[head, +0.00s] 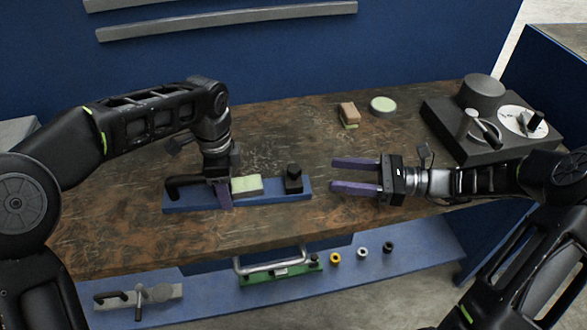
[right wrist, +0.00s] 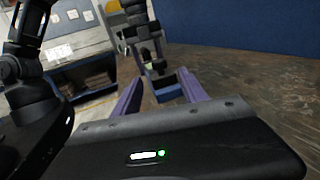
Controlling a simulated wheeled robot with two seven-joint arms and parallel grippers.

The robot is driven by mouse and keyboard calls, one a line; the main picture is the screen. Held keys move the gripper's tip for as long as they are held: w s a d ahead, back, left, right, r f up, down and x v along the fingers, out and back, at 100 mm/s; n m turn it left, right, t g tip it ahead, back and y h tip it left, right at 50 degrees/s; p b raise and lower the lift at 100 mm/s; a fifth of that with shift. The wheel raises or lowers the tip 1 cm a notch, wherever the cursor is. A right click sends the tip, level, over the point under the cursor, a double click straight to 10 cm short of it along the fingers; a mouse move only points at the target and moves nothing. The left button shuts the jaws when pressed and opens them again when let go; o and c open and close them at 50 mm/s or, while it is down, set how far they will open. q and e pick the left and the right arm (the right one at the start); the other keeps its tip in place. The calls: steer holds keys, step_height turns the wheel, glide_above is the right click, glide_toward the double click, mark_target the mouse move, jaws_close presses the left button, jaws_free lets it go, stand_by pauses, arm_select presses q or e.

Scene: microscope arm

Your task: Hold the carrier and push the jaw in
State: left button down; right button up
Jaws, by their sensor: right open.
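A long blue base (head: 270,196) lies on the brown table, with a black handle-like part (head: 183,186) at its left end, a pale green block (head: 247,185) in the middle and a black block (head: 293,179) near its right end. I cannot tell for sure which parts are the carrier and the jaw. My left gripper (head: 224,200) points down at the base, left of the green block; one purple finger shows in front of the base, and its grip is hidden. My right gripper (head: 333,174) is open and empty, apart to the right of the base. The right wrist view shows the base's end (right wrist: 167,94) between the fingers.
A sponge-like block (head: 348,113) and a round pale green disc (head: 383,106) lie at the back. A dark box with a knob and dial (head: 460,141) stands at the right. A lower blue shelf (head: 420,263) holds a green bar with a handle (head: 281,272) and small rings.

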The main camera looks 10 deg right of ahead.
mark_target(294, 167)
steer(key=x, duration=1.1)
steer(key=shift+s, duration=0.1)
jaws_close()
stand_by(1.1)
